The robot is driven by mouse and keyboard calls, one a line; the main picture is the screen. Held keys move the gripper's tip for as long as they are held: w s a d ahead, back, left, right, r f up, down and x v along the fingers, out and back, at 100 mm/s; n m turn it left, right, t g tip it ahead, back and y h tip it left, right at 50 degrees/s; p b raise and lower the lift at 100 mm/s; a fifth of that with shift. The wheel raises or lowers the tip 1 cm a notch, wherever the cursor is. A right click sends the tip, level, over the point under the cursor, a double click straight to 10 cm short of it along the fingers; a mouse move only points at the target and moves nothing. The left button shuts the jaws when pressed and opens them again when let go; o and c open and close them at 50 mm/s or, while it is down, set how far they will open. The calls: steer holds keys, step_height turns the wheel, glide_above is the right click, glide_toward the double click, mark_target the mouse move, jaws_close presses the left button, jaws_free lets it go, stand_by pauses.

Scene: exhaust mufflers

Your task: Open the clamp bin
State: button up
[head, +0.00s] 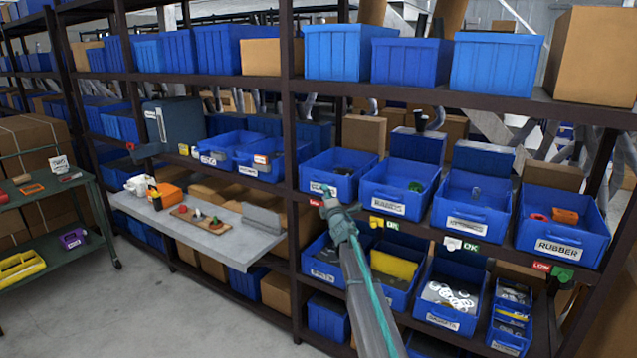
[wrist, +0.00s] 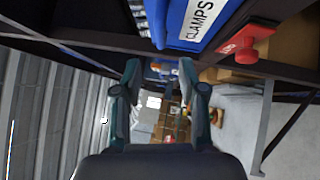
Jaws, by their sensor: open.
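The clamp bin (head: 345,164) is a blue open-topped bin at the left end of the middle shelf, right of the upright, in the head view. In the wrist view its blue front (wrist: 178,32) shows at the top, with a white CLAMPS label (wrist: 200,18) turned sideways. My gripper (head: 327,203) is just in front of the bin's lower front edge in the head view and partly covers the shelf edge there. In the wrist view my gripper (wrist: 160,72) has its two fingers apart with nothing between them. The bin lies beyond and to one side of the fingertips.
A red tag with a round knob (wrist: 258,42) sits on the shelf edge beside the label. A dark upright (head: 292,130) stands left of the bin. A bin of similar blue (head: 400,188) adjoins it on the right. A grey worktop (head: 235,243) juts out at left.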

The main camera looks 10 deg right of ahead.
steer(key=w+a+r+p, duration=0.1)
steer(key=w+p, duration=0.1)
steer(key=w, duration=0.7)
steer(key=shift+w+r+p, duration=0.15)
steer(key=shift+w+p, duration=0.1)
steer(key=shift+p, duration=0.1)
jaws_close()
